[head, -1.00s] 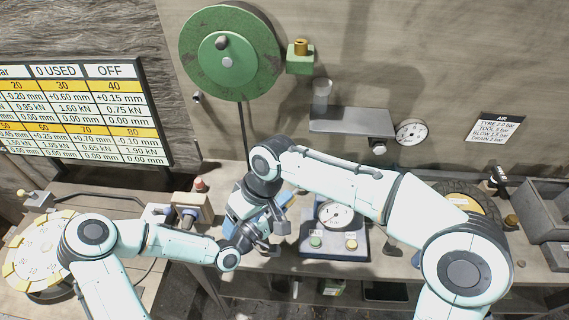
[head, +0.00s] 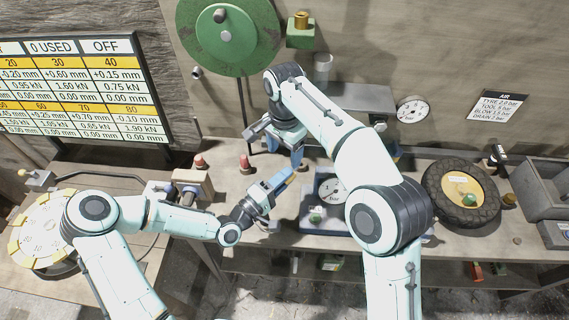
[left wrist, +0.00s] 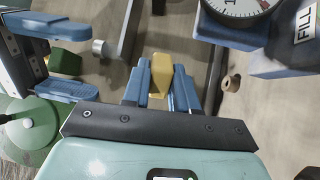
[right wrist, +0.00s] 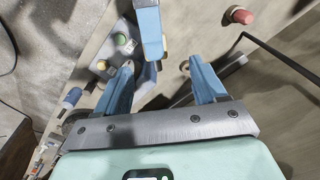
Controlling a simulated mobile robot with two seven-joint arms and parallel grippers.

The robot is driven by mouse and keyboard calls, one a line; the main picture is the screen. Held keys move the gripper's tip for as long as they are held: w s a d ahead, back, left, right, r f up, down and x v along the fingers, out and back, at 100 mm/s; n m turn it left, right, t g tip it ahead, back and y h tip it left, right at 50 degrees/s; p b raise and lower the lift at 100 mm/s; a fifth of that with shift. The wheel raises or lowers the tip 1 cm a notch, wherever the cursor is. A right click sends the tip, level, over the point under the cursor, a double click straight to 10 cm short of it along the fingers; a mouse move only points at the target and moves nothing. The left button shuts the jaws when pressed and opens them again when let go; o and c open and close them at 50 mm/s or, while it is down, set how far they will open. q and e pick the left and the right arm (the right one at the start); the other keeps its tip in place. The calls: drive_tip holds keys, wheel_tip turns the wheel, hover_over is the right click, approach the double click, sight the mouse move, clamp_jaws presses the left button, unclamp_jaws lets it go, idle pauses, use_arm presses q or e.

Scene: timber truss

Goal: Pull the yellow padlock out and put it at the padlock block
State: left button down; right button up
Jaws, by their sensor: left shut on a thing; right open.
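A yellow piece (left wrist: 162,75), which looks like the padlock, is clamped between the fingers of my left gripper (left wrist: 161,92). In the head view my left gripper (head: 284,186) points up and right, with the yellow tip at its fingers, left of the gauge box. Most of the piece is hidden by the fingers. My right gripper (head: 276,144) is open and empty just above it, in front of the wall. Its spread fingers show in the right wrist view (right wrist: 160,70). I cannot tell which thing is the padlock block.
A gauge box (head: 325,212) stands right of my left gripper. Red-topped posts (head: 245,164) stand on the bench. A green wheel (head: 228,35) and a green block (head: 301,38) with a brass top are on the wall, near a grey shelf (head: 365,98). A tyre (head: 460,195) lies at the right.

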wheel_tip(320, 180, down, 8)
drive_tip(key=shift+f, duration=0.2)
